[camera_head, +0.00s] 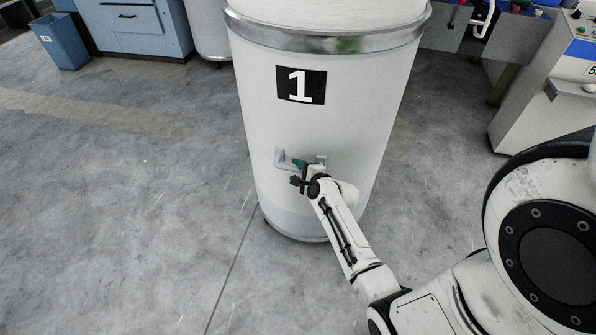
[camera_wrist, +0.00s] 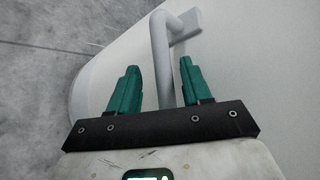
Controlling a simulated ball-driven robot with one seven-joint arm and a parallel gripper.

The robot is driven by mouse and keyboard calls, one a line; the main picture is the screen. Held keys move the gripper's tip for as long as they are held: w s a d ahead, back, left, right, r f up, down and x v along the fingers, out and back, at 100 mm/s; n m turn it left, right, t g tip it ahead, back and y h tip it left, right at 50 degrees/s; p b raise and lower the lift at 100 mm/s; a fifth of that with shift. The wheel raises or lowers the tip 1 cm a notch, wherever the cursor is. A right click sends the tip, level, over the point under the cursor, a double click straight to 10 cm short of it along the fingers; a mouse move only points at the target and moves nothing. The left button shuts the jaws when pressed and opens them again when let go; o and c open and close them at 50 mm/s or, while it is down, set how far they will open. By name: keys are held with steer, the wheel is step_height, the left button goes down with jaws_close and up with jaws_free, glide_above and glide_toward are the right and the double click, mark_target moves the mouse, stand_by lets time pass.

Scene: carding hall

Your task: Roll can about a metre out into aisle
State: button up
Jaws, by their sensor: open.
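The can (camera_head: 275,125) is a tall white cylinder with a metal band near its top and a black label with a white "1". It stands upright on the floor in the head view. A pale handle (camera_head: 284,161) sticks out from its lower front, and it also shows in the wrist view (camera_wrist: 160,45). My gripper (camera_head: 299,170) is at the handle. In the wrist view its green fingers (camera_wrist: 158,82) are open, with the handle's bar between and just beyond them. I see gaps between the bar and the fingers. Part of the handle is hidden behind my gripper in the head view.
Grey concrete floor (camera_head: 120,200) lies free to the left and in front of the can. A blue bin (camera_head: 62,42) and a blue cabinet (camera_head: 135,25) stand at the back left. A grey machine (camera_head: 540,85) stands to the right. Another white can (camera_head: 208,30) stands behind.

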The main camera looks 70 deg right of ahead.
steer(key=shift+d+r, duration=0.2)
steer(key=shift+r, duration=0.1)
steer(key=p+v, duration=0.1)
steer(key=v, duration=0.9)
steer(key=shift+s+a, duration=0.3)
steer(key=shift+a, duration=0.1)
steer(key=shift+f, duration=0.15)
steer(key=w+a+n+g+y, duration=0.3)
steer(key=a+n+y, duration=0.4)
steer(key=a+n, duration=0.8)
steer(key=s+a+r+n+g, duration=0.3)
steer(key=s+a+n+g, duration=0.4)
steer(key=s+a+n, duration=0.3)
steer(key=a+n, duration=0.1)
steer(key=n, duration=0.3)
steer(key=shift+p, duration=0.3)
steer(key=shift+a, duration=0.1)
